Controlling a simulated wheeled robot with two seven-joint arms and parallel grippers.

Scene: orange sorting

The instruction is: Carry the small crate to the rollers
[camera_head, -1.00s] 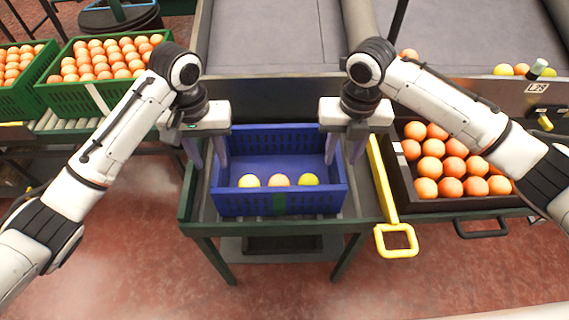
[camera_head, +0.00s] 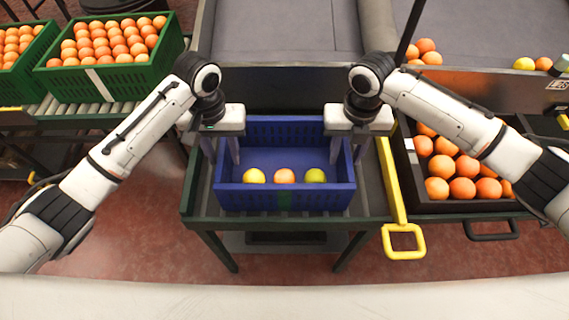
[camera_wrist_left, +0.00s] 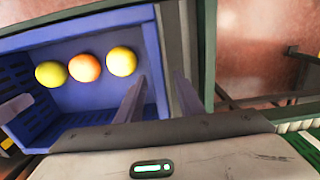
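The small blue crate (camera_head: 285,200) sits on the roller stand (camera_head: 200,212), with two yellow fruits and one orange in a row inside. It also shows in the left wrist view (camera_wrist_left: 75,32). My left gripper (camera_head: 221,155) is at the crate's left wall, one finger inside and one outside. In the left wrist view (camera_wrist_left: 160,80) the fingers stand apart with a gap around the wall. My right gripper (camera_head: 348,155) straddles the right wall the same way, its fingers apart. The lower fingertips are partly hidden by the crate. The stand's rollers (camera_head: 363,204) show beside the crate.
A black crate of oranges (camera_head: 480,207) stands at the right beside a yellow handle (camera_head: 403,241). Green crates (camera_head: 115,79) of oranges stand on rollers at the left. A grey conveyor (camera_head: 290,25) lies behind. A white surface (camera_head: 285,298) crosses the bottom edge.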

